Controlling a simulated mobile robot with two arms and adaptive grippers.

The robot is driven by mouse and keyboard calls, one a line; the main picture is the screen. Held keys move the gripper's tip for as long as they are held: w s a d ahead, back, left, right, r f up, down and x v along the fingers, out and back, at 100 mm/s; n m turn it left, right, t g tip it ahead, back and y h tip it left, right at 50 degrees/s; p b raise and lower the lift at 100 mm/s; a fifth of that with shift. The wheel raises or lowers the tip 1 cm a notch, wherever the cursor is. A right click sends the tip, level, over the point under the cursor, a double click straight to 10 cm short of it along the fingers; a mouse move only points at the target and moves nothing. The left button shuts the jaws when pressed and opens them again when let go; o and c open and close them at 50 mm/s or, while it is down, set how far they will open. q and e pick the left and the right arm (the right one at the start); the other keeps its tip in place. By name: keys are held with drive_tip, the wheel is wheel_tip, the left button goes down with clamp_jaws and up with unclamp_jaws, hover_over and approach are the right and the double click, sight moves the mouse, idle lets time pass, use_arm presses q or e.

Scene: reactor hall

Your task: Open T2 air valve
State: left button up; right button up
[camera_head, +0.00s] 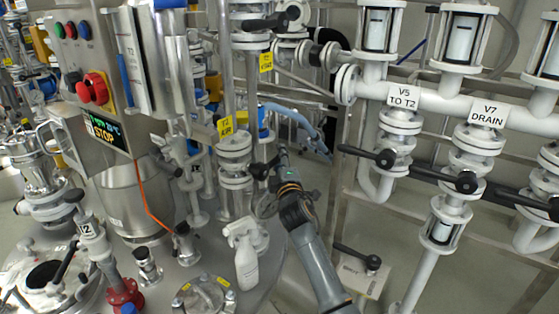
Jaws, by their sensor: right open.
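A yellow tag (226,127) that seems to read T2 AIR hangs on a vertical pipe in the middle of the view. Just below it is a white flanged valve (235,168), with a dark handle (262,171) on its right side. My right arm reaches up from the bottom, and my right gripper (267,188) is open beside the handle. The fingers are small and dark against the pipework, so I cannot tell whether they touch the handle. My left gripper is not in view.
A control panel (106,130) with buttons and a STOP display stands at the left. White valves labelled V5 TO T2 (403,97) and V7 DRAIN (487,113) are on the right. Pipes crowd the gripper.

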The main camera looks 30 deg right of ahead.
drive_tip(key=shift+w, duration=0.1)
clamp_jaws()
idle(0.4)
